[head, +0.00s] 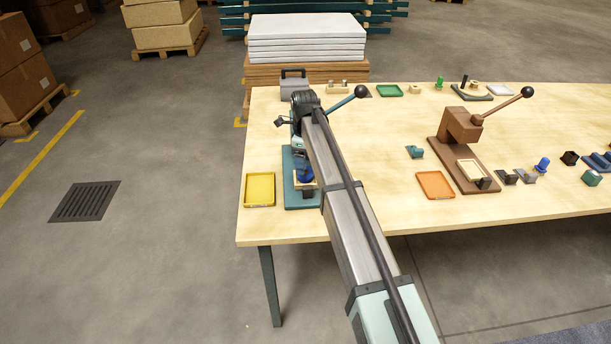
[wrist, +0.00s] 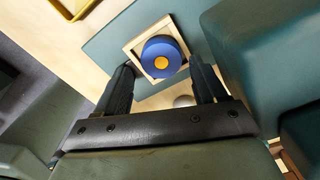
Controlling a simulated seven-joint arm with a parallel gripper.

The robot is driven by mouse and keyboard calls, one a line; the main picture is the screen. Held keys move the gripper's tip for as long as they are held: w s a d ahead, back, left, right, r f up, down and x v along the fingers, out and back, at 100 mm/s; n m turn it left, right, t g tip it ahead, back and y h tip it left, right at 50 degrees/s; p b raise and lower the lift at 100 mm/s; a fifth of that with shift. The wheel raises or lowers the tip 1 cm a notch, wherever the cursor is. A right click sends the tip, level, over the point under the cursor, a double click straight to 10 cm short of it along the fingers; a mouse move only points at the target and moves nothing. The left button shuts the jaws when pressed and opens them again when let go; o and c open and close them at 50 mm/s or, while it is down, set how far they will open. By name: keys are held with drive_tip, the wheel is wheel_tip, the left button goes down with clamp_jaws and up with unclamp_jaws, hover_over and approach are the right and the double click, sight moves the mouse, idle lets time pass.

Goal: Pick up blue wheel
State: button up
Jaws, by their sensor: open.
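The blue wheel (wrist: 161,57) has a yellow-orange hub and sits in a square cream frame (wrist: 137,48) on a teal plate in the wrist view. In the head view the wheel (head: 305,174) is a small blue patch, partly hidden by my arm. My gripper (wrist: 162,80) is open, with its two dark fingers apart on either side of the wheel's near side. No contact between fingers and wheel is visible. The head view shows my gripper only in part beside the teal press, mostly hidden by my arm.
The teal press base (head: 295,197) stands around the wheel's frame, and a large teal body (wrist: 262,50) is close at right in the wrist view. A yellow tray (head: 259,190) lies to the left. A brown press (head: 461,135) and an orange tray (head: 435,185) stand to the right.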

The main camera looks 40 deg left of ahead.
wheel_tip(320, 180, down, 4)
drive_tip(key=shift+w+d+f, duration=0.1)
drive_tip(key=shift+d, duration=0.05)
drive_tip(key=shift+c, duration=0.2)
drive_tip(key=c, duration=0.9)
